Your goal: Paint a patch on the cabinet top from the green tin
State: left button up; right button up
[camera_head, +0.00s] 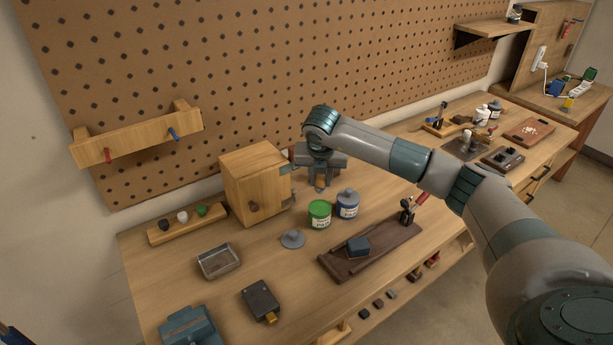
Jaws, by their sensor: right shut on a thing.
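The green tin (319,214) stands on the workbench, right of the small wooden cabinet (250,195). The cabinet's flat top (250,158) is bare wood where it shows, and its front has a dark round knob. My right gripper (320,184) points down just above and behind the green tin, to the right of the cabinet. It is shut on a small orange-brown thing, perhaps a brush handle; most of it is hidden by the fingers. I cannot make out any bristles. My left gripper is not in view.
A blue tin (348,205) stands close to the right of the green tin. A grey disc-like piece (292,239), a metal tray (218,261) and a dark brown board (371,250) lie in front. A rack with several knobs (187,222) is left of the cabinet. Pegboard rises behind.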

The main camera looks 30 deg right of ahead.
aim_at(320, 193)
jog(key=shift+r, duration=0.1)
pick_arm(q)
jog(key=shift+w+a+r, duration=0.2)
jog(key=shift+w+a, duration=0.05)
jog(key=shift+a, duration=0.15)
pick_arm(e)
jog(key=shift+d, duration=0.1)
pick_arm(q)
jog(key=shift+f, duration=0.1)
pick_arm(e)
jog(key=shift+f, duration=0.2)
jog(key=shift+f, duration=0.2)
pick_arm(q)
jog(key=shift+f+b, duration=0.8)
jog(key=shift+b, duration=0.1)
pick_arm(e)
jog(key=shift+f, duration=2.65)
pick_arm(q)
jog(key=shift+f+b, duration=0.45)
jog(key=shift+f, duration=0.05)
pick_arm(e)
jog(key=shift+f, duration=0.5)
pick_arm(q)
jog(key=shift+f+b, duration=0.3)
jog(key=shift+b, duration=0.05)
pick_arm(e)
jog(key=shift+s+f, duration=0.1)
